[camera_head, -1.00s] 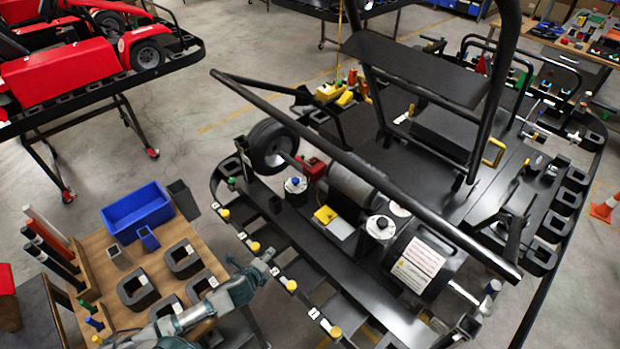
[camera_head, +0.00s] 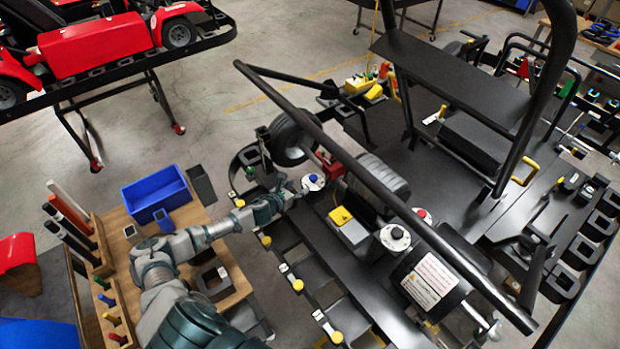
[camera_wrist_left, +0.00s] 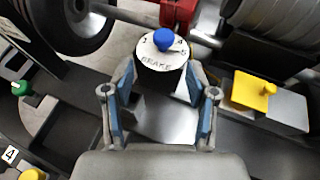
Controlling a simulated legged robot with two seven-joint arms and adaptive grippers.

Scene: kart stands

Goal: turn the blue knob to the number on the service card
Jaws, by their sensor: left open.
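The blue knob (camera_head: 312,178) sits on a round white dial on a black post on the kart frame. In the left wrist view the blue knob (camera_wrist_left: 164,39) is at top centre, and its dial (camera_wrist_left: 160,62) reads BRAKE with numbers around the rim. My left gripper (camera_head: 288,192) is open and empty, close to the dial post on its left side. In the left wrist view the fingers of the left gripper (camera_wrist_left: 161,100) stand apart, just short of the dial.
A second white dial (camera_head: 395,236) with a dark knob stands to the right. A long black bar (camera_head: 370,182) crosses above the parts. A black wheel (camera_head: 290,137) is behind the blue knob. A yellow switch (camera_wrist_left: 254,92) is at right. A wooden table (camera_head: 228,270) holds a blue bin (camera_head: 155,195).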

